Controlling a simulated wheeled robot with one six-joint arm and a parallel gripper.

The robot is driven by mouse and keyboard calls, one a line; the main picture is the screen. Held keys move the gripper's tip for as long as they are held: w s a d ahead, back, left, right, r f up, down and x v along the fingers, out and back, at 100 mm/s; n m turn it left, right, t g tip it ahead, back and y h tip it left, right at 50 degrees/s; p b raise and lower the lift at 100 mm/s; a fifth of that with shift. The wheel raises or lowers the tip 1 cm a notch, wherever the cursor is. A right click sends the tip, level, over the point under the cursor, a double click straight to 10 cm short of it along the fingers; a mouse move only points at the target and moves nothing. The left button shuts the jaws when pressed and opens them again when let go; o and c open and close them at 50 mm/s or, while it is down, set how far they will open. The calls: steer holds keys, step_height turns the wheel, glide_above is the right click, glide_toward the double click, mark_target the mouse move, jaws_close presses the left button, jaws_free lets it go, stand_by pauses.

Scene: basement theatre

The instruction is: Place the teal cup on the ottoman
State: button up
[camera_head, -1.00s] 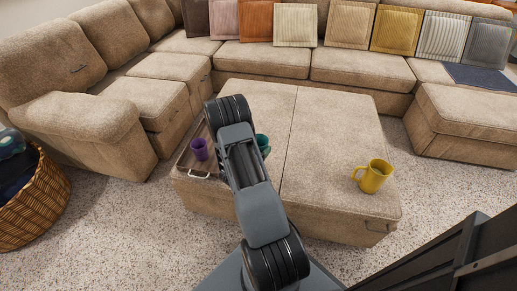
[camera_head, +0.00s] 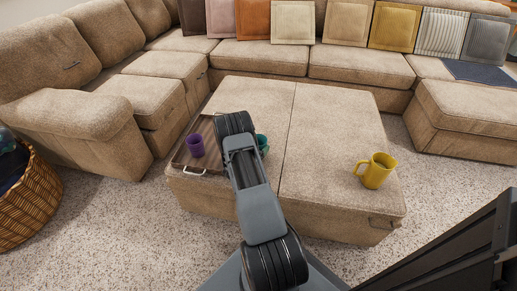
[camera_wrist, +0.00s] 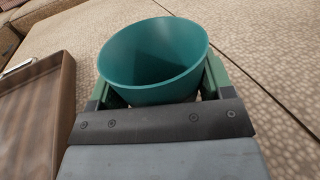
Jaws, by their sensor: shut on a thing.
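The teal cup (camera_wrist: 150,62) is held in my gripper (camera_wrist: 160,92), with a finger on each side of it. Its open rim faces up toward the wrist camera and its inside looks empty. In the head view the teal cup (camera_head: 263,144) is partly hidden behind my arm, and my gripper is hidden too. The cup appears over the left half of the tan ottoman (camera_head: 325,130), just right of the tray. The ottoman (camera_wrist: 265,55) also fills the right of the wrist view. I cannot tell whether the cup's base touches it.
A wooden tray (camera_head: 207,129) with a purple cup (camera_head: 196,146) lies on the ottoman's left side. A yellow mug (camera_head: 376,171) stands at its right front. The ottoman's middle and back are clear. A sectional sofa (camera_head: 265,55) surrounds it; a wicker basket (camera_head: 32,200) is at left.

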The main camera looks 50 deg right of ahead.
steer(key=shift+f, duration=0.15)
steer(key=o, duration=0.9)
steer(key=shift+r, duration=0.3)
steer(key=a+p, duration=0.1)
steer(key=a, duration=0.3)
steer(key=s+a+p, duration=0.1)
steer(key=a, duration=0.3)
steer(key=s+a, duration=0.1)
steer(key=a, duration=0.3)
steer(key=shift+f+p, duration=0.15)
steer(key=shift+p, duration=0.25)
steer(key=shift+d, duration=0.1)
